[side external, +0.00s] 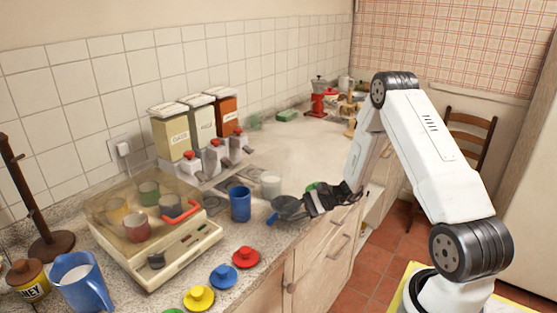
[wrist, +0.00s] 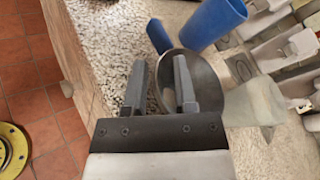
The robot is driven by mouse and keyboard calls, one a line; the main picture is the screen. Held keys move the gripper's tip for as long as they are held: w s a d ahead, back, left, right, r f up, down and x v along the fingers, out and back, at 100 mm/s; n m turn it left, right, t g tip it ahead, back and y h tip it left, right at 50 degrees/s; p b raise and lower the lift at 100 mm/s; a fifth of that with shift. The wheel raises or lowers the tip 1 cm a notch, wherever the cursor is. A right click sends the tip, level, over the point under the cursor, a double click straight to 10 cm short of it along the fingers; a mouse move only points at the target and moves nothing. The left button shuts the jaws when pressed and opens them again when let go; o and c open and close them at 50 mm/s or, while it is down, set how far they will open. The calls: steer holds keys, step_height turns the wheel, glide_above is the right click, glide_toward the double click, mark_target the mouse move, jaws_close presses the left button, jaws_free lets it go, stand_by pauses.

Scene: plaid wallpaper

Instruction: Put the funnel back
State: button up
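One finger is outside the rim and the other overlaps the bowl. I cannot tell whether they touch it.
A beige case with several cups (side external: 190,245) is at left. Red (side external: 246,257), blue (side external: 223,276) and yellow (side external: 199,298) lids lie along the front edge.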

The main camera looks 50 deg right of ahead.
steer(key=shift+o, duration=0.3)
steer(key=shift+r, duration=0.2)
steer(key=v, duration=1.2)
steer(key=shift+a, duration=0.1)
stand_by(0.4)
steer(key=s+a+r+n+g+h, duration=0.1)
steer(key=a+n+g+h, duration=0.1)
steer(key=a+n+h, duration=0.2)
steer(key=s+a+r+n+g+h, duration=0.2)
steer(key=a+n+h, duration=0.2)
steer(key=a+n, duration=0.4)
steer(key=s+a+r+n+g+h, duration=0.1)
steer(key=a+r+n+g+h, duration=0.1)
steer(key=a+n, duration=0.4)
steer(key=a+g+h, duration=0.1)
steer(key=a, duration=0.3)
steer(key=shift+s+a+h, duration=0.25)
steer(key=shift+s+h, duration=0.15)
